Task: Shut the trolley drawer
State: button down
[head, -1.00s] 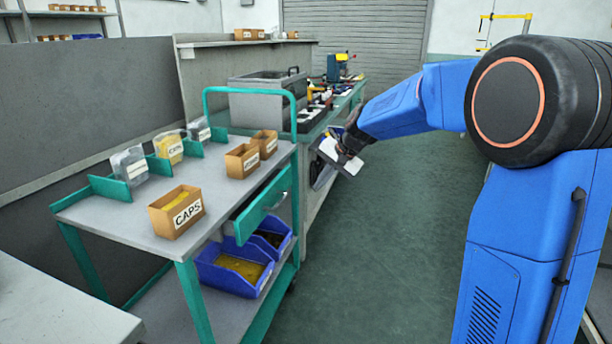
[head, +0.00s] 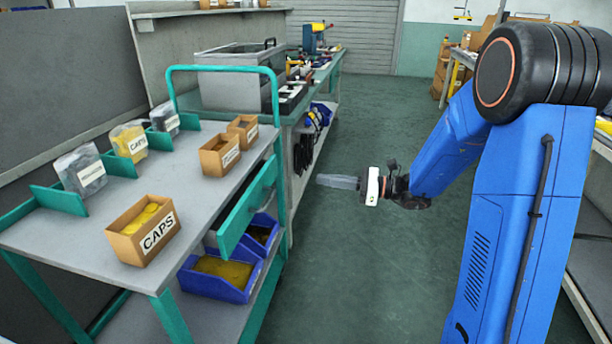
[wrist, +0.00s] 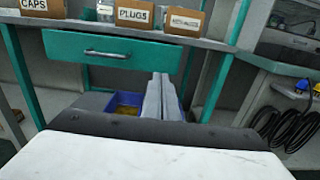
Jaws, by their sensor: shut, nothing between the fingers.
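The trolley (head: 190,150) stands on the left in the head view, with a grey top and green frame. Its drawer (head: 247,207) has a green front that stands out from under the top, so it is partly open.
Boxes labelled CAPS (head: 143,230) and PLUGS (head: 220,154) stand on the trolley top. Blue bins (head: 220,275) sit on its lower shelf. A workbench (head: 292,115) stands behind the trolley. The green floor (head: 345,270) right of the trolley is clear.

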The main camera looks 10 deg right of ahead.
aim_at(272, 173)
jog(key=x, duration=1.3)
jog(key=shift+a+f, duration=0.1)
jog(key=shift+a, duration=0.15)
jog(key=x, duration=0.4)
jog(key=shift+w+a, duration=0.1)
jog(key=shift+a, duration=0.1)
jog(key=shift+w, duration=0.1)
